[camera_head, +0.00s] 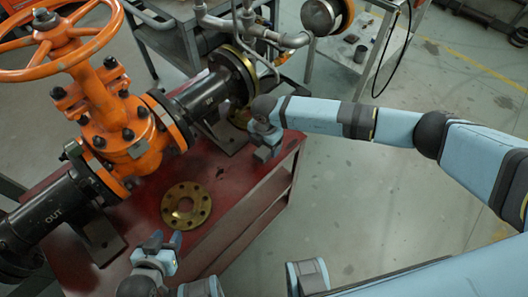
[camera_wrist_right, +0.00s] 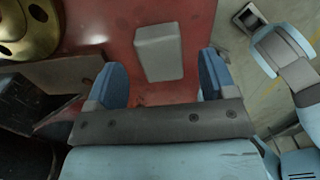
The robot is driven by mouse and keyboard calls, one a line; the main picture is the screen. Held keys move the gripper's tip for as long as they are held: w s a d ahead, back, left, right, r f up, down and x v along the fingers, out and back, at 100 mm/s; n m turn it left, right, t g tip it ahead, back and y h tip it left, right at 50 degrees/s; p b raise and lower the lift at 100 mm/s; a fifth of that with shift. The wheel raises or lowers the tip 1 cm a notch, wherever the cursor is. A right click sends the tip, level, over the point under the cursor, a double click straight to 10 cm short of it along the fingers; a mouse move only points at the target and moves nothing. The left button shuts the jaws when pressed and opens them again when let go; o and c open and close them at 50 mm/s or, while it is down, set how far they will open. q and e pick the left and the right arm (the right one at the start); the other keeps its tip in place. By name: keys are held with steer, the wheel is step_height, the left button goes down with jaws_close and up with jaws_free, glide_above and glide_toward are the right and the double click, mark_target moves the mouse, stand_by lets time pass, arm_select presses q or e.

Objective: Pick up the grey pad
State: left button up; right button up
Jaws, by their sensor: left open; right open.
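The grey pad (camera_wrist_right: 158,52) is a small light-grey block. It lies on the red bench top in the right wrist view, between and just ahead of the two fingers. My right gripper (camera_wrist_right: 162,73) is open around that line of sight, with a gap on both sides of the pad. I cannot tell how far above the pad it is. In the head view my right gripper (camera_head: 265,146) is over the bench's right edge and hides most or all of the pad. My left gripper (camera_head: 165,246) is open and empty at the bench's near edge.
An orange gate valve (camera_head: 115,120) with black pipe sections stands along the red bench (camera_head: 215,185). A brass flange (camera_head: 186,206) lies on the bench between my grippers. A grey trolley (camera_head: 170,35) is behind. Open floor lies to the right.

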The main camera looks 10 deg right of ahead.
mark_target(265, 149)
steer(key=shift+f, duration=1.45)
steer(key=c, duration=1)
step_height(265, 149, up, 20)
steer(key=p, duration=0.1)
steer(key=o, duration=0.4)
steer(key=c, duration=0.3)
